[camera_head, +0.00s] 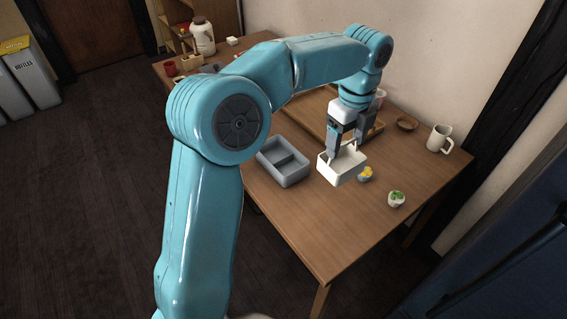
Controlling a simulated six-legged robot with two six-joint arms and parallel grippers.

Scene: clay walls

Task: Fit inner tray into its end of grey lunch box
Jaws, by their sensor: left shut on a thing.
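The grey lunch box (286,178) stands open on the wooden table, with a divider across its inside; both compartments look empty. The white inner tray (341,172) is to the right of the lunch box, apart from it. My left gripper (345,154) points down and is shut on the tray's wall, with one finger inside it. I cannot tell whether the tray touches the table. My right gripper is not in view.
A small cup with yellow content (365,174) is close beside the tray, and a cup with green content (397,199) is nearer the table's right edge. The front tabletop is clear.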

